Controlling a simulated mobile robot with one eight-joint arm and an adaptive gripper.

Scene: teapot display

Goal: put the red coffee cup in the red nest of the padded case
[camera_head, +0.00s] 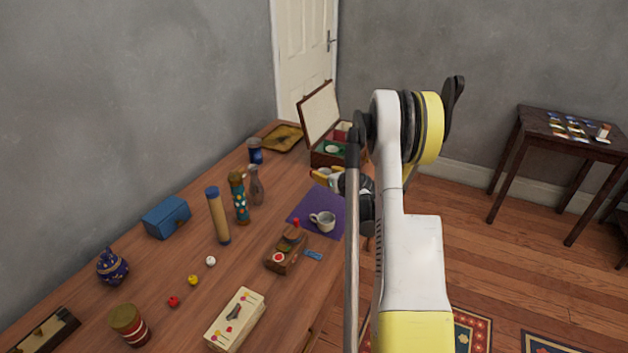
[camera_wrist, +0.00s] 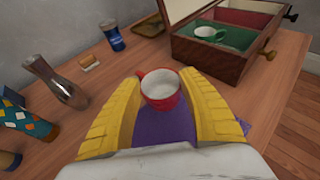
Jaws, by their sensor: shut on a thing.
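The red coffee cup (camera_wrist: 160,92) is upright between the yellow fingers of my gripper (camera_wrist: 162,82) in the wrist view; the gripper is shut on it. In the head view my gripper (camera_head: 326,175) is in front of the case, and I cannot make out the red cup there. The padded case (camera_wrist: 215,58) stands open ahead and to the right, beyond the cup; it also shows in the head view (camera_head: 325,159). Its red nest (camera_wrist: 244,19) is at the back and looks empty where visible. Its green nest (camera_wrist: 232,44), nearer, holds a pale cup (camera_wrist: 209,33).
A purple cloth (camera_head: 305,207) with a white cup (camera_head: 323,221) lies on the table near my gripper. A blue can (camera_wrist: 114,38) and a grey vase (camera_wrist: 55,80) stand left. The case's lid (camera_head: 319,113) stands up at its left. A brass tray (camera_head: 283,138) lies behind.

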